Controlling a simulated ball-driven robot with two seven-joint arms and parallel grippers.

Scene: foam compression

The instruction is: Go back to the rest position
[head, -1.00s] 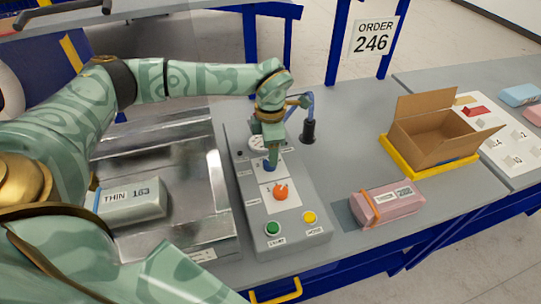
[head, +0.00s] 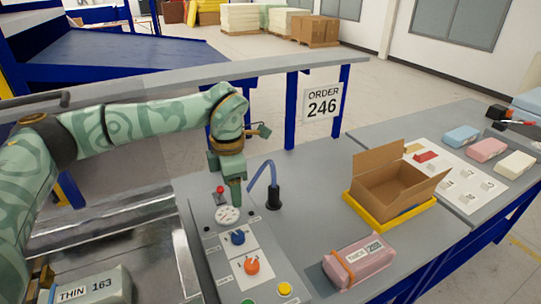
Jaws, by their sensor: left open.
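My left arm reaches in from the left, bent at the elbow. My left gripper (head: 236,196) points down above the far part of the grey control panel (head: 214,258), close over a round white dial (head: 227,215). It looks empty and is open, though its fingers are seen too nearly edge-on to show the gap. A blue knob (head: 238,237) and an orange knob (head: 252,265) on the panel are clear of it. My right gripper is not in view.
A red-tipped lever (head: 220,190) and a blue hose on a black stand (head: 273,197) flank the gripper. A pink foam block (head: 358,262) and an open carton (head: 390,184) in a yellow tray stand right. A THIN 163 block (head: 92,288) lies lower left.

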